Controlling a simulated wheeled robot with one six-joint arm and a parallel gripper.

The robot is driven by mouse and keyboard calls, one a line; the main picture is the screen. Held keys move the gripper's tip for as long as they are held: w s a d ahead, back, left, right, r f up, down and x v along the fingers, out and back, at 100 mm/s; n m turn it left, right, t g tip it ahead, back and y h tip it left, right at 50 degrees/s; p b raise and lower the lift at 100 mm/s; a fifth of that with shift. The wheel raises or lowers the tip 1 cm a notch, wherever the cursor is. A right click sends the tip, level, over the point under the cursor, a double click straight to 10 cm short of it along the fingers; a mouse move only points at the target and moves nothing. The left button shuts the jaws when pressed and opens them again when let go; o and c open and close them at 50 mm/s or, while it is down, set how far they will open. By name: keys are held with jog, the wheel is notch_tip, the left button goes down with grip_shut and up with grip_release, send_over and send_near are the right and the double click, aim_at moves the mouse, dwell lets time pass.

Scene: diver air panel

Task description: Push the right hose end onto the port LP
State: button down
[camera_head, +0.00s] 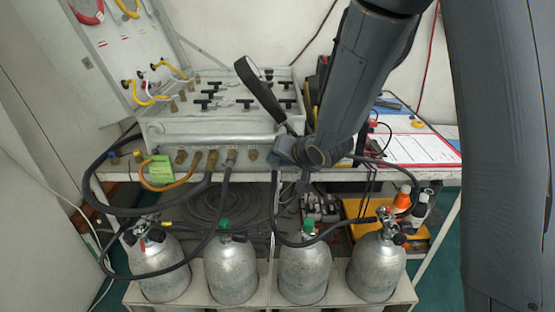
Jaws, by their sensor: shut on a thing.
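My gripper (284,151) is at the right part of the panel's front face, below the end of my arm. It is small and partly hidden by my wrist. It appears shut on a black hose (262,92), which arches up over the panel top from the wrist. The hose's end is hidden at my gripper. The air panel (205,128) has a row of brass ports along its front. A bare brass port (252,155) shows just left of my gripper. The port labels are too small to read, so I cannot tell which is LP.
Black hoses and a yellow hose (165,187) hang at the panel's front left, beside a green tag (157,169). Several grey cylinders (231,270) stand below in a rack. A clipboard (420,150) lies on the bench (445,172) at right. The open lid (105,60) stands at left.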

aim_at(276, 175)
jog(key=shift+s, duration=1.1)
dwell(0.4)
jog(key=shift+s+a+p, duration=0.15)
jog(key=shift+s+p, duration=0.3)
jog(key=shift+s, duration=2)
